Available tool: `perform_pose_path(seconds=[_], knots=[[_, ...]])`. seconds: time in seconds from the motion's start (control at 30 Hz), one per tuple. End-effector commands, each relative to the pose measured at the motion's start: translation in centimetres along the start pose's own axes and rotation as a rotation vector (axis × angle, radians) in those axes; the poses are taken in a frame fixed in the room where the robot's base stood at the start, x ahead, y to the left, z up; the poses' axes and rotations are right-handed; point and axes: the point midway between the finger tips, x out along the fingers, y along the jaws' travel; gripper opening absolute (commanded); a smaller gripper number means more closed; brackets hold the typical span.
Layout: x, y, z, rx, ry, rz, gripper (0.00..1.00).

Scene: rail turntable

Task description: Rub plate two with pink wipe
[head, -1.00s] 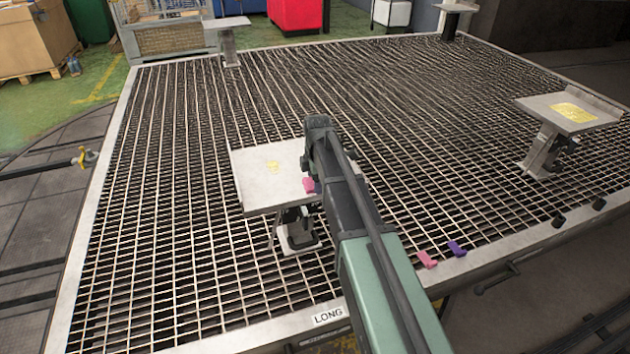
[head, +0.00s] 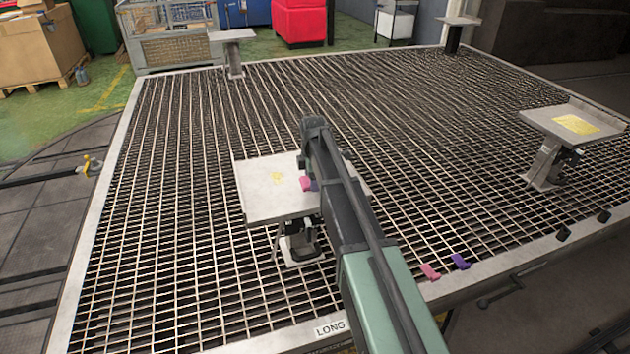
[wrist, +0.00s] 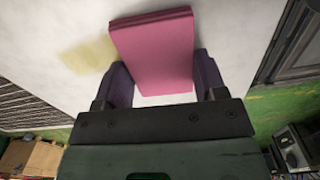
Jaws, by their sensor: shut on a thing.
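My gripper (wrist: 160,82) is shut on a folded pink wipe (wrist: 155,48), with one dark purple finger on each side of it. In the head view the pink wipe (head: 306,183) shows at the left of my arm's end, over the nearest plate (head: 262,207). This pale plate stands on a post on the grating and carries a small yellow patch (head: 278,177) left of the wipe. In the wrist view the yellow patch (wrist: 88,55) lies left of the wipe. My arm hides the plate's right part. I cannot tell whether the wipe touches the plate. No number shows on the plate.
A second pink wipe (head: 430,272) and a purple wipe (head: 460,261) lie near the table's front edge. A plate at the right (head: 545,116) bears a larger yellow patch (head: 576,124). Two more plates (head: 231,36) (head: 460,20) stand at the back. Open grating lies between them.

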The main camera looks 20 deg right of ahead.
Motion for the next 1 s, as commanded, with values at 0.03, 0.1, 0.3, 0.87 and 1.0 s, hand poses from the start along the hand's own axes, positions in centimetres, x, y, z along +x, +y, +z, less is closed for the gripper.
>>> perform_pose_path(seconds=[0.03,0.1,0.3,0.87,1.0], knots=[[0.0,0.5,0.0,0.000,0.000,0.002,0.46],[0.0,1.2,-0.1,-0.001,0.000,0.002,0.46],[-0.1,3.3,-0.2,-0.001,0.000,0.002,0.46],[-0.2,6.7,-0.5,0.000,0.000,0.001,0.46],[-0.2,6.7,-0.5,0.000,0.000,0.001,0.46]])
